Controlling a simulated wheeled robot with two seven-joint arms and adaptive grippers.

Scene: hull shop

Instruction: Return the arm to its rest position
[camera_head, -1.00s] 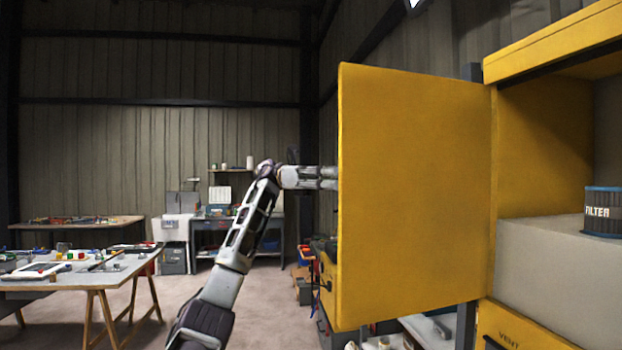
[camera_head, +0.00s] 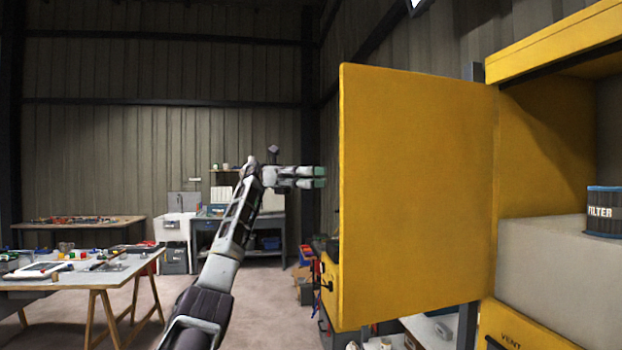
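My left arm reaches up from the bottom of the head view. Its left gripper (camera_head: 319,177) points right, just left of the free edge of the open yellow cabinet door (camera_head: 415,195). A gap separates the gripper from the door edge. Its two fingers lie one above the other with a narrow gap between the greenish tips, and nothing is between them. The door stands wide open, hinged on its right side to the yellow cabinet (camera_head: 545,130). My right gripper is not in view.
A blue filter canister (camera_head: 604,212) stands on a grey block (camera_head: 560,270) in the cabinet. A cluttered trestle table (camera_head: 110,278) is at left. A workbench (camera_head: 240,235) stands by the back wall. Boxes (camera_head: 303,285) sit left of the door; open floor lies between table and door.

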